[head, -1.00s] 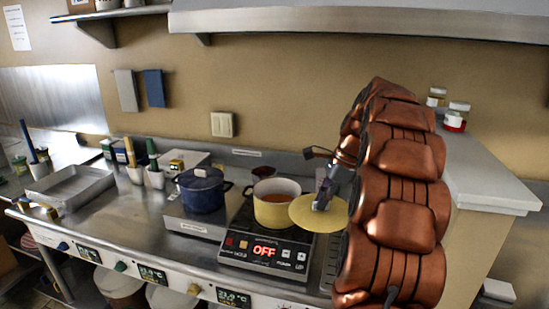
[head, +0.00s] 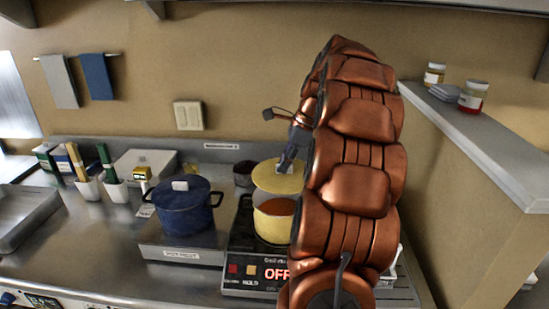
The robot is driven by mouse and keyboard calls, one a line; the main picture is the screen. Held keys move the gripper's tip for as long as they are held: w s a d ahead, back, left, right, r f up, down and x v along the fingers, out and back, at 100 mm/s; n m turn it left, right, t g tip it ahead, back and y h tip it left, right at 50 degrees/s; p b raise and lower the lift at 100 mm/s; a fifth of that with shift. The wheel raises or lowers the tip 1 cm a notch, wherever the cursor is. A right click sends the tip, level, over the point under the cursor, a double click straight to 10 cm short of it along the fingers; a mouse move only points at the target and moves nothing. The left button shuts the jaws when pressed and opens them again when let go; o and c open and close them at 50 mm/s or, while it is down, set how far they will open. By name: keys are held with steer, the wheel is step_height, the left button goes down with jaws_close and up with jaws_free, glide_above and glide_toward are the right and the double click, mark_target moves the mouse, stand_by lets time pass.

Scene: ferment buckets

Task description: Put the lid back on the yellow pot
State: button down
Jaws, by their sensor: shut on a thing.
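The yellow pot (head: 272,222) stands on the dark hot plate (head: 243,262), with orange-red contents showing at its front opening. The yellow lid (head: 268,179) is above the back part of the pot, roughly level, with the pot's mouth partly uncovered toward the front. My gripper (head: 285,165) is shut on the lid at its top. My copper-coloured arm hides the right side of the pot. Whether the lid touches the rim at the back cannot be told.
A blue lidded pot (head: 184,212) stands on a metal block left of the hot plate. A small dark cup (head: 245,173) is behind. White holders with utensils (head: 88,188) stand further left. A raised shelf (head: 475,135) with jars is at the right.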

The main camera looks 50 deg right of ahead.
mark_target(284, 176)
steer(key=shift+f+b, duration=1.55)
steer(key=shift+f, duration=1.65)
steer(key=shift+w+a+r+p, duration=0.1)
steer(key=shift+w+a+p, duration=0.1)
steer(key=shift+p, duration=0.15)
steer(key=shift+f+p, duration=0.25)
steer(key=shift+p, duration=0.1)
stand_by(0.7)
steer(key=c, duration=1.2)
jaws_free()
steer(key=shift+o, duration=0.4)
steer(key=o, duration=0.4)
steer(key=shift+o, duration=0.2)
